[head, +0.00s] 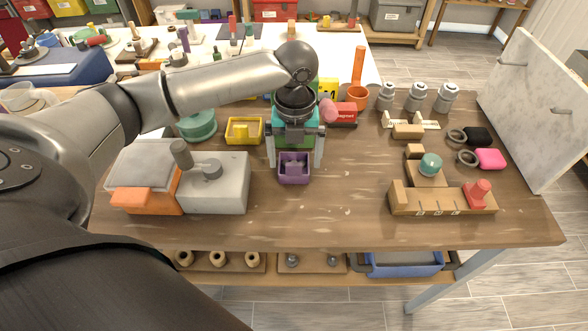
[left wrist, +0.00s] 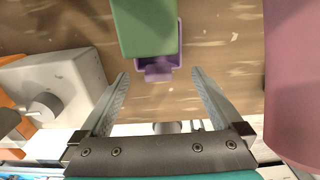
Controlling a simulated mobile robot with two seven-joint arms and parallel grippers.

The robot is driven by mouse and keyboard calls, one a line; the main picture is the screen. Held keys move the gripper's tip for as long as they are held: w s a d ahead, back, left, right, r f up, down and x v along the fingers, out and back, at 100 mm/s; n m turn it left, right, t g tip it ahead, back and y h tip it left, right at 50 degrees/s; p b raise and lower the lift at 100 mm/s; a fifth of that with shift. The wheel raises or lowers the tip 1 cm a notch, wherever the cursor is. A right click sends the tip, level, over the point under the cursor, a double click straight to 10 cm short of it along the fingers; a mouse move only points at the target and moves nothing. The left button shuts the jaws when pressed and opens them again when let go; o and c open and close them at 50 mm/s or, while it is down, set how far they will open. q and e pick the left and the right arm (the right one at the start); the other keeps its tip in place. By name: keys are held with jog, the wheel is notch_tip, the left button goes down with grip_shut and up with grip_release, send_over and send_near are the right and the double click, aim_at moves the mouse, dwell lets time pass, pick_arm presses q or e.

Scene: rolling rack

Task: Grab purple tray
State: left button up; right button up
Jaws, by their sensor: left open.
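The purple tray (head: 294,181) is a small open box on the wooden table, with something grey or dark inside it. My left gripper (head: 295,163) points down over it, its two grey fingers open, one on each side of the tray in the head view. In the left wrist view the tray (left wrist: 176,62) shows beyond and between the open fingers (left wrist: 161,76), partly covered by a green block (left wrist: 147,25). I cannot tell whether the fingers touch it. My right gripper is not in view.
A yellow tray (head: 244,142) sits left of the gripper, and a grey box with a knob (head: 215,190) stands at front left. A wooden holder (head: 440,200) with a red piece is at front right. The table between the purple tray and that holder is clear.

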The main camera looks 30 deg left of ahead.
aim_at(293, 174)
pick_arm(q)
notch_tip(293, 174, down, 5)
jog(key=shift+a+f+b, duration=0.1)
jog(key=shift+f+b, duration=0.1)
jog(key=shift+b, duration=0.3)
jog(key=c, duration=1.5)
jog(key=shift+r, duration=0.2)
jog(key=shift+c, duration=0.2)
